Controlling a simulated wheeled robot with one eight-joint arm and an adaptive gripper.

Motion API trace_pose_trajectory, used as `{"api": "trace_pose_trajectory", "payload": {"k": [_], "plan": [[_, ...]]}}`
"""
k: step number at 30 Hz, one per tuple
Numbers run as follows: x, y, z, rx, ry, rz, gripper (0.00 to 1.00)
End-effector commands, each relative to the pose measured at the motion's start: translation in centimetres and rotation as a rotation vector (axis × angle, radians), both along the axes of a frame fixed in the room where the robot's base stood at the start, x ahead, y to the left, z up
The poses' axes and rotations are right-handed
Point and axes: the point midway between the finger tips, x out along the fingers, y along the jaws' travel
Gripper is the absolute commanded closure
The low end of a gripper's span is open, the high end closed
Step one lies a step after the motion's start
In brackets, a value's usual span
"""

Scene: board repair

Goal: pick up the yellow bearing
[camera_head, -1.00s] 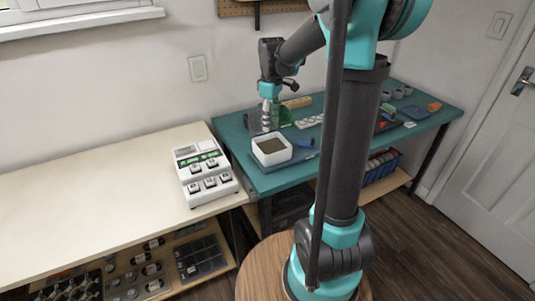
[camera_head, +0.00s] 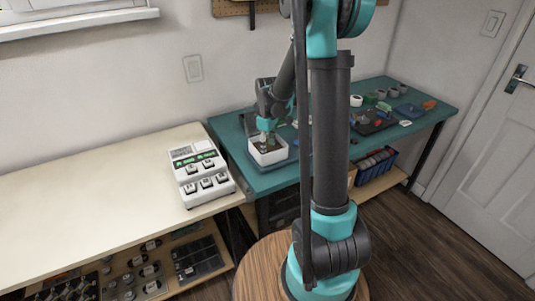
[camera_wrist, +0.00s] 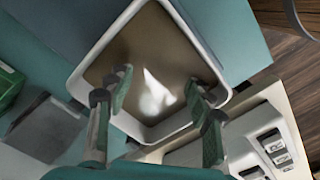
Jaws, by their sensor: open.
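No yellow bearing can be made out in either current view. My gripper (camera_head: 267,137) points down over the white tray (camera_head: 285,155) on the teal bench. In the wrist view, my gripper (camera_wrist: 158,84) is open, with one finger at each side of the tray's brown inner floor and nothing seen between them. The white tray (camera_wrist: 88,62) fills the middle of that view, and a bright white patch shows on its floor. I cannot tell whether the fingers touch the tray.
A white device with buttons (camera_head: 203,176) stands on the cream bench at left. The teal bench (camera_head: 232,141) holds a dark tray (camera_head: 372,122) and several small parts at right. A blue bin (camera_head: 377,165) sits on the lower shelf. A green thing (camera_wrist: 8,88) is at the wrist view's left edge.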

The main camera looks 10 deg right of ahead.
Motion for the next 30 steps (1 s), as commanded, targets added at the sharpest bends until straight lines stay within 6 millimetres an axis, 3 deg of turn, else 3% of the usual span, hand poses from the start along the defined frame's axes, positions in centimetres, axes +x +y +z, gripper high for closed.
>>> {"api": "trace_pose_trajectory", "payload": {"k": [8, 21, 30], "plan": [[-0.03, 0.00, -0.34, 0.000, 0.000, 0.000, 0.48], [-0.02, 0.00, -0.31, 0.000, 0.000, 0.000, 1.00], [-0.01, 0.00, -0.04, 0.000, 0.000, 0.000, 1.00]]}}
